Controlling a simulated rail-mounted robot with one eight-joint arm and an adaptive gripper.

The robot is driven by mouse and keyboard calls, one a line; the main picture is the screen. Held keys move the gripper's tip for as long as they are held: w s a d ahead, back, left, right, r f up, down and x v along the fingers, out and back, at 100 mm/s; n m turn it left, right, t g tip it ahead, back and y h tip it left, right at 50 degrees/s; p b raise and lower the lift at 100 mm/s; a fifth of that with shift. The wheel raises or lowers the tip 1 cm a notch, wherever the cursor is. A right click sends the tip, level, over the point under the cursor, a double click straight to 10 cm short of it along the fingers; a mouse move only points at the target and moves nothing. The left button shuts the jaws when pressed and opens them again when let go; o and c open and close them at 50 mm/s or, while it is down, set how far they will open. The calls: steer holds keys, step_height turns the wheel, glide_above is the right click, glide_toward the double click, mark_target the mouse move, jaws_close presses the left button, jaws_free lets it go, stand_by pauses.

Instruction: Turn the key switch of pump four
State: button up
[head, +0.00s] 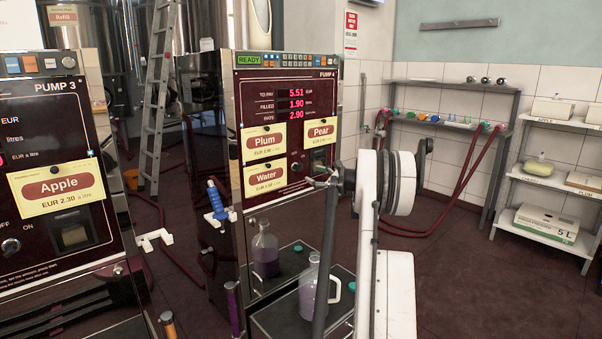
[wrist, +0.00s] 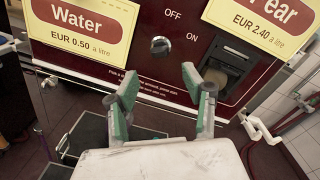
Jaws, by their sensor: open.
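Pump four (head: 287,100) is a dark red panel in a metal cabinet, with a lit display and Plum, Pear and Water labels. Its key switch (wrist: 160,45) is a small round metal knob in the wrist view, with OFF printed above it and ON to its right. I cannot tell which way it points. The switch shows small in the head view (head: 296,166). My gripper (wrist: 160,76) is open and empty, with its green-padded fingers just below the switch, one to each side, apart from it. In the head view my gripper (head: 322,180) is at the panel's lower right.
A recessed slot unit (wrist: 231,62) sits right of the switch, near my right finger. The Water label (wrist: 75,27) and Pear label (wrist: 265,25) flank the switch. Pump 3 (head: 55,150) stands at left.

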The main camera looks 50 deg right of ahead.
mark_target(301, 167)
steer(key=w, duration=0.3)
steer(key=w+d+b, duration=0.1)
steer(key=w, duration=0.4)
steer(key=shift+w+d+b, duration=0.3)
steer(key=shift+w+d, duration=0.05)
steer(key=shift+w, duration=0.05)
jaws_close()
steer(key=shift+n, duration=0.4)
steer(key=n+p, duration=0.2)
steer(key=n, duration=0.3)
steer(key=shift+r+n, duration=0.1)
steer(key=shift+n, duration=0.2)
steer(key=n+p, duration=0.1)
steer(key=n, duration=0.4)
steer(key=shift+n, duration=0.3)
